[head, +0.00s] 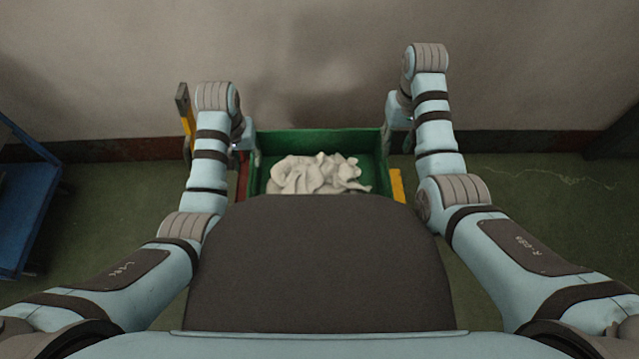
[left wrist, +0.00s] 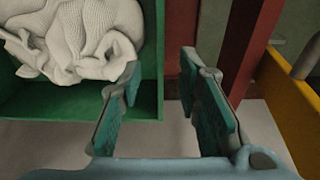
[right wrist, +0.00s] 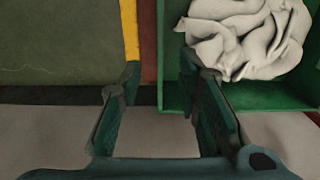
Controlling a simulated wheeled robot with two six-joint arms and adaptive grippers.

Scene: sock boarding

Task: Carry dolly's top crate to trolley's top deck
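The green crate (head: 318,140) holds crumpled white socks (head: 318,174) and sits at the centre, ahead of my body. My left gripper (head: 244,134) is at the crate's left side; in the left wrist view its fingers (left wrist: 160,88) are apart, with the crate's side wall (left wrist: 152,60) appearing between them. My right gripper (head: 397,115) is at the crate's right side; in the right wrist view its fingers (right wrist: 157,75) are also apart, with the crate's wall (right wrist: 170,50) appearing between them. I cannot tell whether any finger touches. My own body hides the crate's near side.
A blue trolley (head: 25,190) stands at the far left, partly out of view. Yellow dolly parts (head: 397,186) show beside the crate, and a red strip (head: 242,175) shows at its left. A wall (head: 310,60) is close behind. Green floor is open at right.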

